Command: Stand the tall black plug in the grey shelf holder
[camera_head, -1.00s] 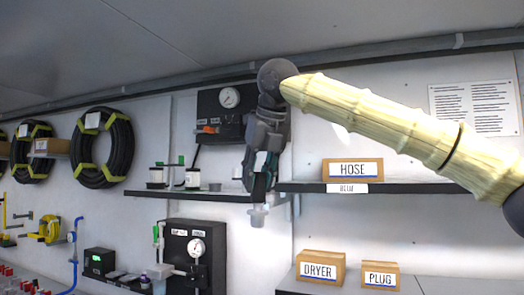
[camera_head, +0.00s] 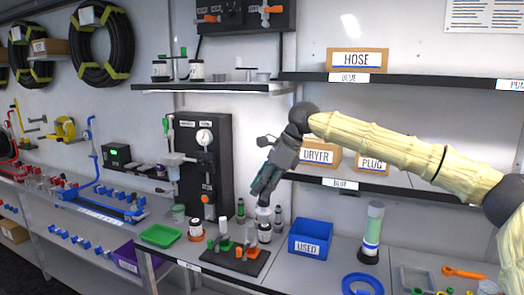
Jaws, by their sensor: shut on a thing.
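My gripper (camera_head: 264,196) is in the middle of the head view, pointing down over the back of the bench. It is shut on a small piece with a pale grey lower end (camera_head: 263,211); the fingers hide its upper part, and I cannot tell whether it is the tall black plug. Small grey cup-like holders (camera_head: 262,76) stand on the upper left shelf (camera_head: 215,88), well above my gripper; I cannot tell which is the task's holder. Dark slim bottles (camera_head: 240,210) stand on the bench close to the gripper.
Below my gripper are a white-labelled jar (camera_head: 265,233) and a dark mat (camera_head: 235,262) with small coloured parts. A black gauge panel (camera_head: 205,160) is to the left.

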